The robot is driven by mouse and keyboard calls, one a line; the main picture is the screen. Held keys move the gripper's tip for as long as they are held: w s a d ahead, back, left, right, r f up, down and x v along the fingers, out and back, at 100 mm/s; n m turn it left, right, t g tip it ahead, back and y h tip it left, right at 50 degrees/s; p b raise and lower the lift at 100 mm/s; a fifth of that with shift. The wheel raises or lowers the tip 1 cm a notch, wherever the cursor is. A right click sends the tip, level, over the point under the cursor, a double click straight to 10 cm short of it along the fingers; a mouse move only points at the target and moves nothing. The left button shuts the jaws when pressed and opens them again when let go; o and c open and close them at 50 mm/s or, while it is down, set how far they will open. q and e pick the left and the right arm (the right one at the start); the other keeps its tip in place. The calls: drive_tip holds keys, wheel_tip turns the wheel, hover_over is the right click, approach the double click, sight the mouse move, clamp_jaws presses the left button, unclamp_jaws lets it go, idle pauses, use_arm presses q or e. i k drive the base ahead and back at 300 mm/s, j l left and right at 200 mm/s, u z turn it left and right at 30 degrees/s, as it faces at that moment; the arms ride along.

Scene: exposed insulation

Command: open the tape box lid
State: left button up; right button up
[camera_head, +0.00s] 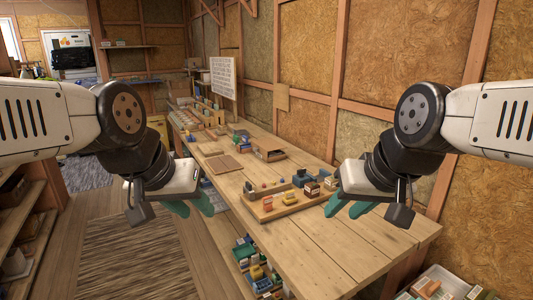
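My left gripper (190,206) has green fingers spread apart and empty, left of the wooden workbench (330,250). My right gripper (349,207) is also open and empty, over the right part of the bench. Between them a shallow wooden tray (262,216) holds small items: an orange piece (267,202), a yellow piece (290,199), a dark box with a pale label (312,189) and blue-grey pieces (300,177). I cannot tell which item is the tape box, or whether its lid is open or shut; things are too small here.
Behind lie a flat brown board (223,164) and an open wooden box (269,154). A shelf under the bench holds several small boxes (256,271). A white bin (450,281) stands at lower right. The bench's front right is bare.

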sight(263, 145)
drive_tip(key=i+j, duration=0.1)
drive_tip(key=j, duration=0.45)
drive_tip(key=i+j, duration=0.1)
drive_tip(key=j, duration=0.45)
drive_tip(key=i+j, duration=0.5)
drive_tip(key=j, duration=0.15)
drive_tip(key=i+j, duration=0.55)
drive_tip(key=i+l, duration=0.15)
drive_tip(key=i, duration=0.3)
drive_tip(key=i+l, duration=0.2)
drive_tip(key=i, duration=0.25)
